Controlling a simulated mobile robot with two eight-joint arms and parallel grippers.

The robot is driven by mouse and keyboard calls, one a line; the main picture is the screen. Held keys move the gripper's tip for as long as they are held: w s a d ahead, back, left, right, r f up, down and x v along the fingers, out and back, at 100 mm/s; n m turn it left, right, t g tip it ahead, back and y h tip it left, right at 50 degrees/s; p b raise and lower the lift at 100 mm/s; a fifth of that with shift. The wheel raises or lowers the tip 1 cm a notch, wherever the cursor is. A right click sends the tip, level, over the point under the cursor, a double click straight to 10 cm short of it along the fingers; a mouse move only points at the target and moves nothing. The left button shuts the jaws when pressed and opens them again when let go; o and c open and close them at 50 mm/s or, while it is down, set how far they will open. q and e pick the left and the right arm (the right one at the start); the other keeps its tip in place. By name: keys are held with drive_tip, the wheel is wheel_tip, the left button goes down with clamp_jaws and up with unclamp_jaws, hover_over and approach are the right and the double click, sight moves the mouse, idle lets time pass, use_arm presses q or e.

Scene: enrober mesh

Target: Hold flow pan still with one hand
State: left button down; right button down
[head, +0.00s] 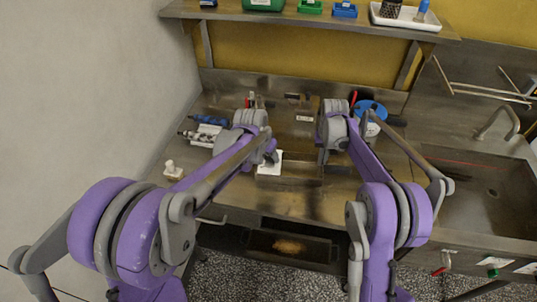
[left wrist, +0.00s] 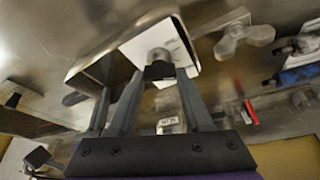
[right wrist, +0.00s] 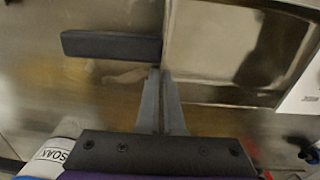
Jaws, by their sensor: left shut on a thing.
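A metal pan, which I take to be the flow pan (right wrist: 225,50), has a raised rim and lies on the steel bench. My right gripper (right wrist: 161,72) has its fingers close together at the pan's near-left edge, beside a dark bar (right wrist: 110,46). I cannot tell if a thin edge is between them. My left gripper (left wrist: 158,72) is shut on a grey knob (left wrist: 158,58) in front of a white plate (left wrist: 160,40). The white plate also shows in the head view (head: 270,168), at the front of the bench. My arms hide much of the middle.
A blue round item (head: 370,108) stands right of my right gripper. A blue tool (head: 208,120) and a small white knobbed piece (head: 173,171) lie on the left. A sink (head: 485,190) is at the right. A shelf (head: 310,20) hangs above the back.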

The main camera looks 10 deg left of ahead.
use_arm(q)
drive_tip(key=n+y, duration=0.1)
drive_tip(key=n, duration=0.3)
drive_tip(key=shift+d+n+y, duration=0.1)
drive_tip(key=shift+n+y, duration=0.3)
idle(0.4)
drive_tip(key=shift+c, duration=1.6)
unclamp_jaws()
drive_tip(key=shift+r, duration=0.1)
drive_tip(key=v, duration=1.1)
drive_tip(key=shift+s+r, duration=0.3)
drive_tip(key=shift+s, duration=0.05)
drive_tip(key=shift+d, duration=0.1)
use_arm(e)
drive_tip(key=c, duration=1)
unclamp_jaws()
